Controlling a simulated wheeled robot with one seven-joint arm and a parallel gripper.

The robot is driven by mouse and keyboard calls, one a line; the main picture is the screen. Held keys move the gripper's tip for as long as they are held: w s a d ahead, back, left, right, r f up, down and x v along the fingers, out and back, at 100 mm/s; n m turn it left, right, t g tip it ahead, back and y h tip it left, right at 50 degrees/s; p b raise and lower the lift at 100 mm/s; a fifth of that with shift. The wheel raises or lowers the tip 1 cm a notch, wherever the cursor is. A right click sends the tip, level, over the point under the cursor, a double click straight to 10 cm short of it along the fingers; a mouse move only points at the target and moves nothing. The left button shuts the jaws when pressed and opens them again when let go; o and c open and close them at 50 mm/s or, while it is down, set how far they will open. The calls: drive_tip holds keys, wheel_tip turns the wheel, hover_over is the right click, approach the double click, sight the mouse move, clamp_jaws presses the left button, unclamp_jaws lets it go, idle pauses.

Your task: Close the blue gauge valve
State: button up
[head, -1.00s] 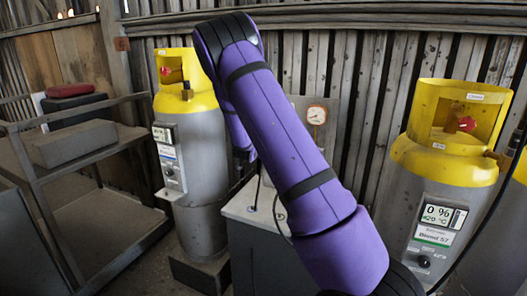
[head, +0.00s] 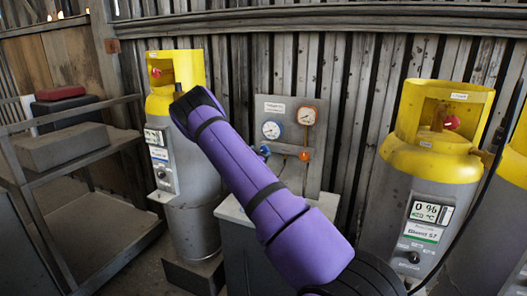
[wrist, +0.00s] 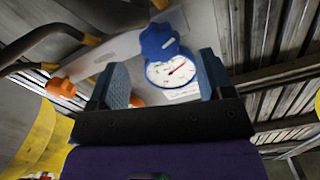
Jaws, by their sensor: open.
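In the head view, a grey panel (head: 285,178) on the wall carries a blue-rimmed gauge (head: 271,129) and an orange-rimmed gauge (head: 307,115). The blue gauge valve (head: 264,150) shows below the blue gauge, close to my purple arm's edge. In the wrist view, the valve's blue lobed knob (wrist: 158,40) shows between and slightly beyond my gripper's fingertips (wrist: 163,60), overlapping the blue gauge's white dial (wrist: 172,72). My gripper is open and empty. My gripper is hidden in the head view.
An orange valve (head: 305,155) sits right of the blue one. Yellow-topped cylinders stand left (head: 188,190) and right (head: 425,165) of the panel. A grey cabinet (head: 240,235) stands below it, and a metal shelf (head: 75,150) is at far left.

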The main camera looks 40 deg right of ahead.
sight(264, 150)
drive_tip(key=shift+x, duration=2.35)
drive_tip(key=c, duration=0.9)
